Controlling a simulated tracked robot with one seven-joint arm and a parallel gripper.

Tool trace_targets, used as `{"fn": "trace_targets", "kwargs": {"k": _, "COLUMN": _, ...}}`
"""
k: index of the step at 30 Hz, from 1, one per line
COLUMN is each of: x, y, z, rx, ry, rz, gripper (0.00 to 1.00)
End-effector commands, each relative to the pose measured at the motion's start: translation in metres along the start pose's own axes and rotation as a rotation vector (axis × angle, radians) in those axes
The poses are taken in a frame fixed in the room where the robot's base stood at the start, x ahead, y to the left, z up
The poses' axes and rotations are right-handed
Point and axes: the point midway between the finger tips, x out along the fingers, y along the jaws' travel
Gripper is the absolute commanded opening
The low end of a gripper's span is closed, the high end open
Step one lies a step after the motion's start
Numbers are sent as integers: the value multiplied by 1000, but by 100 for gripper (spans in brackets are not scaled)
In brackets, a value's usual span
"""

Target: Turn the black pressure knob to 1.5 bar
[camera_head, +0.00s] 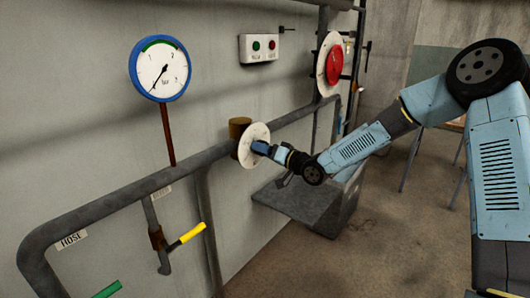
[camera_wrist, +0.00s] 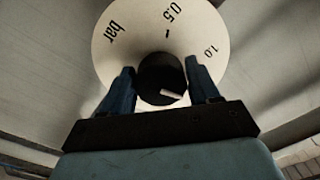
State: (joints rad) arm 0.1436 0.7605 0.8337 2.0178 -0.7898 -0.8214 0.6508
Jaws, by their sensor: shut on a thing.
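The black pressure knob (camera_wrist: 158,72) sits at the middle of a round white dial plate (camera_wrist: 110,55) printed "bar", "0.5" and "1.0". No 1.5 mark shows; the lower plate is hidden by my gripper. My gripper (camera_wrist: 160,66) is shut on the knob, one blue finger on each side. A pale line on the knob's face lies toward the lower right in the wrist view. In the head view, the dial plate (camera_head: 246,158) is on the wall pipe, with my gripper (camera_head: 260,148) at its face; the knob is hidden there.
A blue-rimmed pressure gauge (camera_head: 160,68) hangs upper left, its needle toward the lower left. A yellow-handled valve (camera_head: 192,233) and a green handle (camera_head: 108,290) are lower left. A button box (camera_head: 259,47) and red disc (camera_head: 334,67) are above. A grey platform (camera_head: 300,201) stands below.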

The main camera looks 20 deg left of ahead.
Motion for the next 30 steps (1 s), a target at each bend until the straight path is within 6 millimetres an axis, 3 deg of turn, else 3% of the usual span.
{"fn": "trace_targets", "kwargs": {"k": 12, "x": 1, "y": -2, "z": 1, "rx": 236, "ry": -3, "rz": -1, "gripper": 30}}
{"fn": "trace_targets", "kwargs": {"k": 30, "x": 0, "y": -2, "z": 2, "rx": 286, "ry": -3, "rz": 0, "gripper": 30}}
